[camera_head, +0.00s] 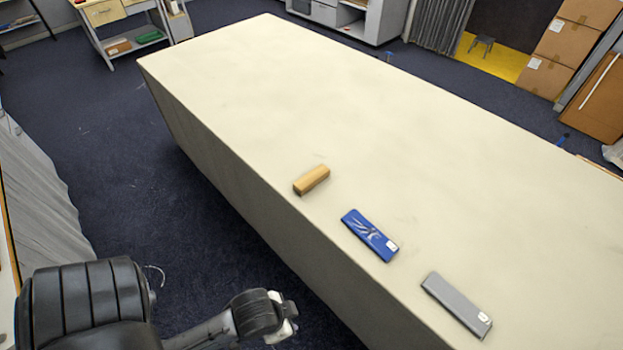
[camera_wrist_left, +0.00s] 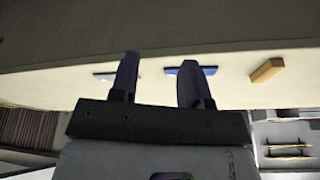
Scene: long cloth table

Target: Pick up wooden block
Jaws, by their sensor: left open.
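The wooden block (camera_head: 312,180) is a small tan bar lying on the cream cloth table (camera_head: 270,90), close to its near long edge. It also shows in the left wrist view (camera_wrist_left: 267,70), to the right of the fingers. My left gripper (camera_head: 284,318) is off the table's near side in the head view, apart from the block. In the left wrist view its two dark fingers (camera_wrist_left: 157,80) stand apart with nothing between them held. My right gripper is not in view.
A blue flat case (camera_head: 369,235) and a grey flat box (camera_head: 457,304) lie in a row with the block along the near edge. The far and left parts of the table are clear. Stacked cardboard boxes (camera_head: 565,45) stand beyond the table at the back right.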

